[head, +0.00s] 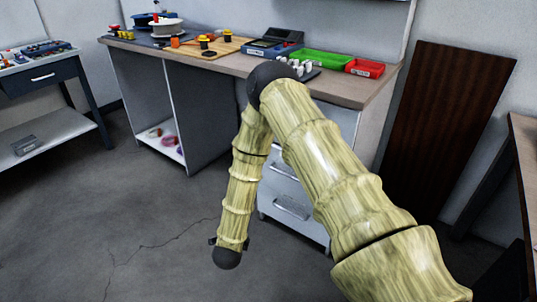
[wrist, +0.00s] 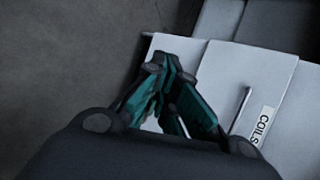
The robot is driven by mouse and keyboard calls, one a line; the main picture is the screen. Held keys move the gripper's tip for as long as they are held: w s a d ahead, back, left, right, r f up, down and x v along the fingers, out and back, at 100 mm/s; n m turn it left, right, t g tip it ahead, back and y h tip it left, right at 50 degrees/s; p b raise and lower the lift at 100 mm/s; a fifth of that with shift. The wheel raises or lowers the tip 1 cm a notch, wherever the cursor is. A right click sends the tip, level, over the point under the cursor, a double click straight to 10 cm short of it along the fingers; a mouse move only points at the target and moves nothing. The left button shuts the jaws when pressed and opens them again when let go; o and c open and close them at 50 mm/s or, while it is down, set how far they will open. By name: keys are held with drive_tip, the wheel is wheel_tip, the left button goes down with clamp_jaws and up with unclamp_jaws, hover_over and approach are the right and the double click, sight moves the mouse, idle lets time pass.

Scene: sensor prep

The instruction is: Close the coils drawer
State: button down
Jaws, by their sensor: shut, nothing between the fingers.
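The coils drawer front (wrist: 272,82) is pale grey, with a white COILS label (wrist: 262,125) and a bar handle (wrist: 239,110) in the wrist view. My gripper (wrist: 160,62) has dark and teal fingers. It is shut and empty, with its tips over or beside the pale panel's left edge; I cannot tell whether they touch. In the head view the drawer unit (head: 291,207) stands under the workbench, partly hidden behind my arm. How far the coils drawer stands out is unclear.
The workbench (head: 225,65) carries a green tray (head: 322,62), a red tray (head: 365,68) and other parts. A dark wooden panel (head: 445,125) leans at the right. Another table (head: 40,78) stands at the left. The floor (head: 120,215) between is clear.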

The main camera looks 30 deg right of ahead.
drive_tip(key=w+d+r+m+h+p, duration=0.2)
drive_tip(key=w+d+r+m+h, duration=0.15)
drive_tip(key=w+r+m, duration=0.45)
drive_tip(key=m+g+h+p, duration=0.2)
drive_tip(key=m+g+h, duration=0.15)
drive_tip(key=m, duration=1.05)
approach(274, 152)
drive_tip(key=shift+n, duration=0.3)
drive_tip(key=b+x, duration=0.1)
drive_tip(key=x, duration=0.5)
drive_tip(key=shift+w+d+f, duration=0.1)
drive_tip(key=shift+w+f, duration=0.05)
drive_tip(key=shift+f, duration=0.05)
drive_tip(key=shift+t, duration=0.25)
